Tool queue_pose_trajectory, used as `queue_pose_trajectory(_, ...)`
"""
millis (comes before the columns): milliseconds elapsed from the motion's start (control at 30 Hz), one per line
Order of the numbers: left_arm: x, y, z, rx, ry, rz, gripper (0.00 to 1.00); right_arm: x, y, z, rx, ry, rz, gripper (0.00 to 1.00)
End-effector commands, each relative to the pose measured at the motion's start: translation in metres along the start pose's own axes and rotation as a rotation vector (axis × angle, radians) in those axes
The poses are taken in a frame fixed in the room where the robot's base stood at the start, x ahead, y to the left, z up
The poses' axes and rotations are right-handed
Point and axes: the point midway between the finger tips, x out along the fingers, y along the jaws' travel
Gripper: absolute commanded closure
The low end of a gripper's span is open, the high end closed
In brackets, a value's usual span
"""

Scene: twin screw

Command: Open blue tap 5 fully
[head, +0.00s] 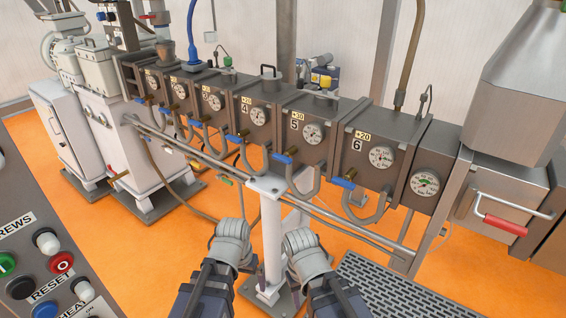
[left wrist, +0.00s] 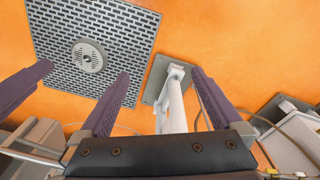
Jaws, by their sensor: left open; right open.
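Blue tap 5 (head: 283,158) is a small blue lever at the lower left of the box labelled 5 (head: 312,146), on a bent grey pipe. Its lever lies roughly sideways; how far open it is I cannot tell. My left gripper (head: 246,283) is low in front of the row, well below and apart from the tap. In the left wrist view its purple fingers (left wrist: 160,75) are spread and empty, with a white post seen beyond them. My right gripper (head: 305,252) is beside it to the right, also apart from the tap; its fingers are mostly hidden in the head view.
Similar blue levers sit at box 4 (head: 240,137) and box 6 (head: 343,183). A white post (head: 272,230) stands between my arms and the row. Long grey pipes run below the boxes. A button panel (head: 32,255) is at left, a floor grate (head: 390,290) at right.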

Motion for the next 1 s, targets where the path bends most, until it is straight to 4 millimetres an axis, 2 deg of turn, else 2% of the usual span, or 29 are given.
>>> queue_pose_trajectory(33, 0.012, -0.004, -0.007, -0.003, 0.02, 0.023, 0.0, 0.012, -0.001, -0.001, 0.0, 0.0, 0.0, 0.5)
queue_pose_trajectory(200, 0.025, -0.008, -0.037, 0.038, 0.131, 0.131, 0.0, 0.029, -0.003, -0.002, 0.0, 0.0, 0.0, 0.5)
queue_pose_trajectory(333, 0.025, -0.003, -0.065, 0.095, 0.239, 0.216, 0.0, 0.037, -0.004, -0.002, 0.0, 0.0, 0.0, 0.5)
queue_pose_trajectory(467, 0.016, 0.007, -0.097, 0.17, 0.378, 0.302, 0.0, 0.042, -0.004, -0.002, 0.0, 0.0, 0.0, 0.5)
queue_pose_trajectory(567, 0.001, 0.017, -0.128, 0.241, 0.52, 0.367, 0.0, 0.044, -0.004, -0.003, 0.0, 0.0, 0.0, 0.5)
queue_pose_trajectory(633, -0.016, 0.025, -0.155, 0.293, 0.651, 0.41, 0.0, 0.045, -0.004, -0.003, 0.0, 0.0, 0.0, 0.5)
queue_pose_trajectory(767, -0.064, 0.033, -0.21, 0.376, 0.95, 0.451, 0.0, 0.044, -0.004, -0.003, 0.0, 0.0, 0.0, 0.5)
queue_pose_trajectory(900, -0.112, 0.024, -0.254, 0.392, 1.226, 0.419, 0.0, 0.044, -0.004, -0.003, 0.0, 0.0, 0.0, 0.5)
queue_pose_trajectory(1000, -0.135, 0.013, -0.273, 0.373, 1.357, 0.374, 0.0, 0.044, -0.004, -0.003, 0.0, 0.0, 0.0, 0.5)
